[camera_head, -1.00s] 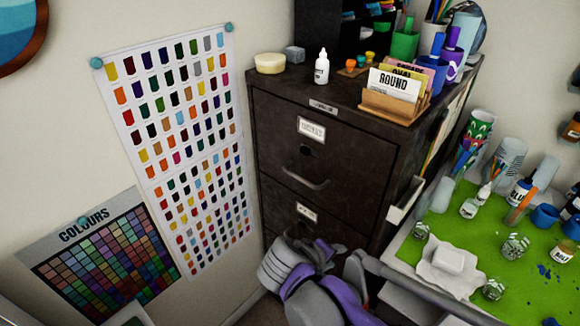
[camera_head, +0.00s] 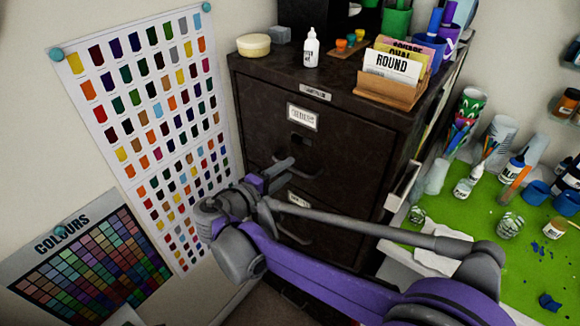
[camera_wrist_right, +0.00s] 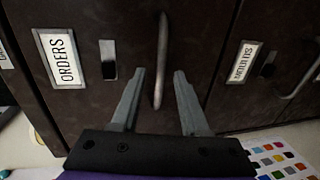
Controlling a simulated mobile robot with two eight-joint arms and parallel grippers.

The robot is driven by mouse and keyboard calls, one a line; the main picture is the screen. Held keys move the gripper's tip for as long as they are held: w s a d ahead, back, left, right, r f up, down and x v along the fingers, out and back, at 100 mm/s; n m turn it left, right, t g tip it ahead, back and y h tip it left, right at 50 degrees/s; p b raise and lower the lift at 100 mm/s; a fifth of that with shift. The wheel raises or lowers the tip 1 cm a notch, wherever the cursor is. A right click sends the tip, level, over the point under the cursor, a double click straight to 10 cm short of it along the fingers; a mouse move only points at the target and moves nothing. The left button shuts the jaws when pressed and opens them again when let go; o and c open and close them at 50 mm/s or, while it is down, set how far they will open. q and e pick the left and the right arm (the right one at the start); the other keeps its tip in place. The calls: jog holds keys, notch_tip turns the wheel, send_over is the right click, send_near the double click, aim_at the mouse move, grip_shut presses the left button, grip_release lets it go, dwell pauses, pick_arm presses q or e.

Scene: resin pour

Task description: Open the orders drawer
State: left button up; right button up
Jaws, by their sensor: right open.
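The orders drawer (camera_wrist_right: 215,50) is a dark brown cabinet front with a white label (camera_wrist_right: 62,58) reading ORDERS in the right wrist view. In the head view it is the top drawer (camera_head: 345,145) of the cabinet and looks shut. Its bar handle (camera_wrist_right: 162,45) lies between the spread fingers of my right gripper (camera_wrist_right: 160,73), with a gap on each side. In the head view my right gripper (camera_head: 282,168) is in front of this drawer and partly hides the handle. My left gripper is not in view.
On the cabinet top stand a white bottle (camera_head: 311,48), a yellow round tub (camera_head: 253,45) and a wooden card holder (camera_head: 392,91). A green-topped worktable (camera_head: 480,225) with jars and cups is at right. A lower drawer label (camera_wrist_right: 244,61) shows beside the orders drawer.

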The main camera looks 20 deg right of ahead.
jog(key=shift+x, duration=1.15)
grip_shut()
dwell(0.6)
